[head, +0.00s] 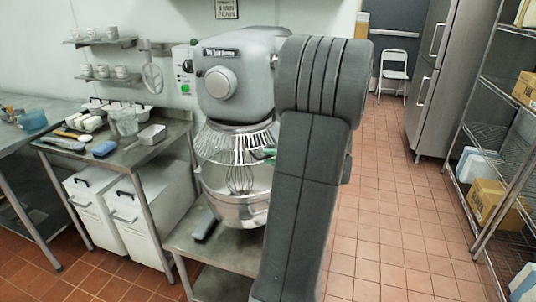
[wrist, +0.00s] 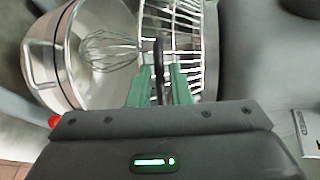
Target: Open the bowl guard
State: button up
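The bowl guard (head: 222,144) is a wire cage under the head of the grey stand mixer (head: 232,85). Its bars curve around the front above the steel bowl (head: 238,210). In the wrist view the guard's bars (wrist: 194,40) stand right of the whisk (wrist: 108,48) and bowl (wrist: 45,62). A dark upright handle (wrist: 159,62) stands in front of the bars. My gripper (wrist: 160,82) has its green fingers on either side of this handle, and they look closed on it. In the head view my arm hides most of the gripper and the guard's right side.
The mixer stands on a low steel table (head: 185,242). A steel worktable (head: 130,150) with tubs and utensils is at left, with white bins (head: 165,200) below. A wire shelf rack (head: 490,150) stands at right. The tiled floor (head: 400,190) between is clear.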

jog(key=shift+x, duration=0.95)
jog(key=shift+c, duration=0.2)
grip_shut()
